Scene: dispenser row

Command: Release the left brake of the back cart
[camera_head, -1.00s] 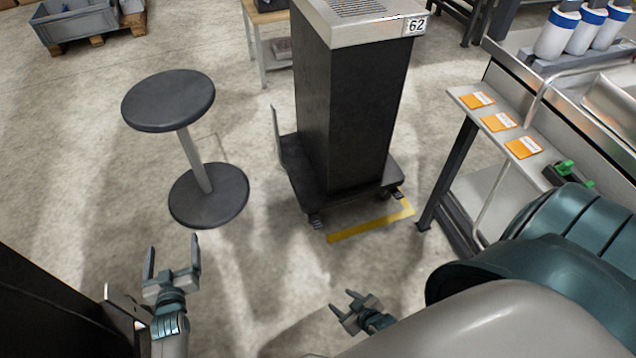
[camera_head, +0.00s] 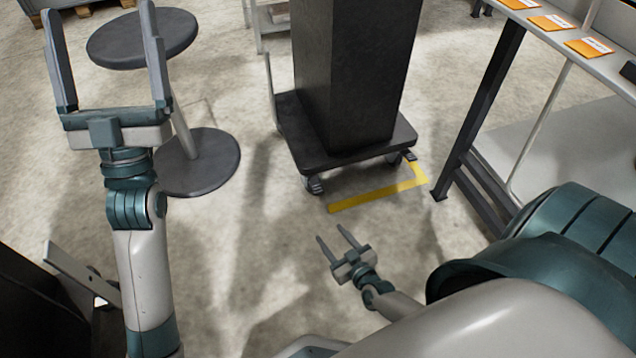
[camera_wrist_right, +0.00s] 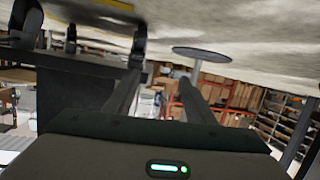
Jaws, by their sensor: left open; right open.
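The back cart (camera_head: 345,100) is a tall black block on a dark wheeled base. Its left brake pedal (camera_head: 315,186) shows at the front left caster, its right one (camera_head: 410,156) at the front right caster. My right gripper (camera_head: 332,235) is open and empty, low over the floor in front of the cart, apart from the left pedal. My left gripper (camera_head: 100,18) is open, raised at the far left, away from the cart. The right wrist view is upside down; the cart base (camera_wrist_right: 75,85) with casters shows left, partly hidden by a finger.
A yellow floor marking (camera_head: 375,196) lies before the cart. A round black stool (camera_head: 198,162) stands left, partly behind my left gripper. A metal-framed bench (camera_head: 480,100) with orange cards (camera_head: 548,22) stands right. Floor between my right gripper and the cart is clear.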

